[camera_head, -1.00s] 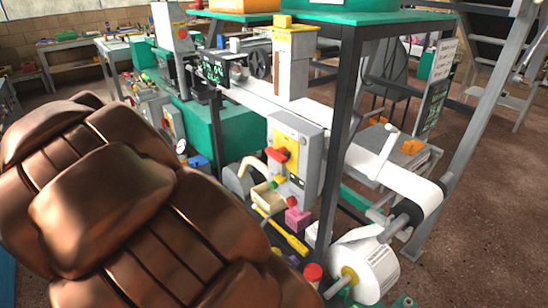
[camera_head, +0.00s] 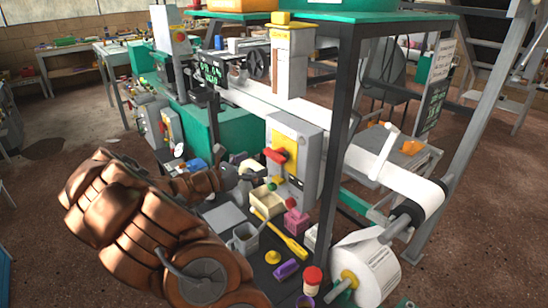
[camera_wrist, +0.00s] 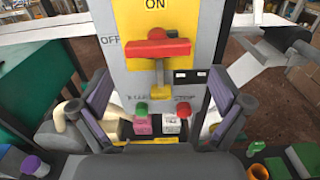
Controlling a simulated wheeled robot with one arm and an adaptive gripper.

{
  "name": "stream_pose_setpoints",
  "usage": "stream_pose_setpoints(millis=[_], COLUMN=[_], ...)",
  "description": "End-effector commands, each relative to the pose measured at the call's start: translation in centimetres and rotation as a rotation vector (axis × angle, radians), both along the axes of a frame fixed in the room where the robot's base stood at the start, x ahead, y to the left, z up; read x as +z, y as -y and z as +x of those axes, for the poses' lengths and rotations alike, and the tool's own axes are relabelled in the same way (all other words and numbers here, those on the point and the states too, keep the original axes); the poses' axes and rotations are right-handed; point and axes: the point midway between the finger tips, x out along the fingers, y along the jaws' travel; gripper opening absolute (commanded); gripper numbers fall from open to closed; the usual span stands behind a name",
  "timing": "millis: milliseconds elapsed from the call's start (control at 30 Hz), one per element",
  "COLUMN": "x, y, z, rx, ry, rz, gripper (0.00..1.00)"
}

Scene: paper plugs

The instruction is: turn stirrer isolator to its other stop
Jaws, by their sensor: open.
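The isolator is a grey box (camera_head: 310,150) with a yellow plate and a red handle (camera_head: 275,155). In the wrist view its red handle (camera_wrist: 157,47) lies roughly level across the yellow plate, below the word ON and right of the word OFF. The fingers look apart from the handle. In the head view my gripper (camera_head: 238,177) is left of and slightly below the handle.
Below the handle are a green button (camera_wrist: 141,108) and a red button (camera_wrist: 184,108). A dark table post (camera_head: 340,130) rises right of the box.

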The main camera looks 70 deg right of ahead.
Motion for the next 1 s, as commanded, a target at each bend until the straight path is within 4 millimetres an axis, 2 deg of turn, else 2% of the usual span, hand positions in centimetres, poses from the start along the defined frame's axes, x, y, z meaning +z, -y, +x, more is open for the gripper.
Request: stream_pose_setpoints(millis=[267,700,1000], x=[-0.1,-0.2,-0.2], y=[1.7,6.2,7.1], z=[-0.7,-3.2,-3.7], rx=[0.005,0.006,0.007], ry=[-0.017,-0.014,-0.013], rz=[0.002,0.005,0.003], gripper=[1.0,1.0,1.0])
